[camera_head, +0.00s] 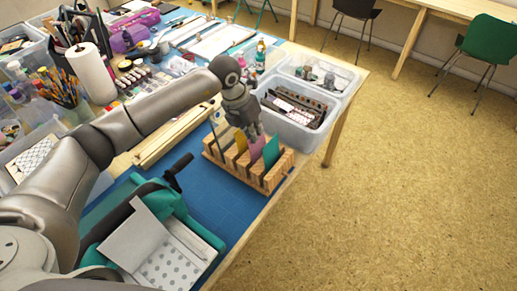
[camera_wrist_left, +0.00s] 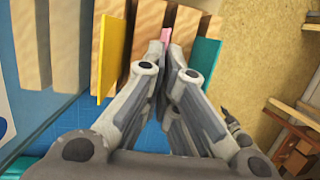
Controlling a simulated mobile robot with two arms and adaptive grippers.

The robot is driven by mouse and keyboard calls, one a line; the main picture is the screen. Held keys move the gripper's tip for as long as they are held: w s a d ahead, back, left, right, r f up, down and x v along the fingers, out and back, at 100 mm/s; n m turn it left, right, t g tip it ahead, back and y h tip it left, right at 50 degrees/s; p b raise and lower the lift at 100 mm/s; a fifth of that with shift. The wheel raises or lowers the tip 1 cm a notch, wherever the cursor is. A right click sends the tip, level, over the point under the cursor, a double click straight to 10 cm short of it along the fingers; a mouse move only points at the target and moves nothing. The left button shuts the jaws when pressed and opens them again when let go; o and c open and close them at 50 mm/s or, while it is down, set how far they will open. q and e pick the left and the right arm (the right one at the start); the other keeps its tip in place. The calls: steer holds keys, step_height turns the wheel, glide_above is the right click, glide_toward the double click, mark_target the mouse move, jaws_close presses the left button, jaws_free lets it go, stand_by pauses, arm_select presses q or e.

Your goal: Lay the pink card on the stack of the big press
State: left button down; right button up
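The pink card (camera_head: 257,148) stands in a slot of the wooden rack (camera_head: 235,172), between a yellow card (camera_head: 241,140) and a green card (camera_head: 271,151). My left gripper (camera_head: 254,136) reaches down onto it from above. In the left wrist view the fingertips of my left gripper (camera_wrist_left: 166,42) are close together, with the pink card's edge (camera_wrist_left: 166,34) between them. The big press (camera_head: 174,196) is teal with a black lever, at the front left. A pale stack with a grey-dotted sheet (camera_head: 172,268) lies on it. My right gripper is not in view.
Clear bins (camera_head: 300,128) with stamps stand behind the rack at the table's right edge. A wooden frame (camera_head: 172,137) lies left of the rack. Bare blue mat (camera_head: 212,205) shows between the press and the rack. Paper towels and paint bottles crowd the back left.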

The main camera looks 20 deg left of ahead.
arm_select(q)
steer(key=w+p+v, duration=0.1)
steer(key=p+v, duration=0.2)
steer(key=v, duration=0.4)
steer(key=shift+w+d+r+p, duration=0.2)
steer(key=shift+w+r+p, duration=0.1)
steer(key=shift+r+p, duration=0.1)
steer(key=shift+f, duration=0.1)
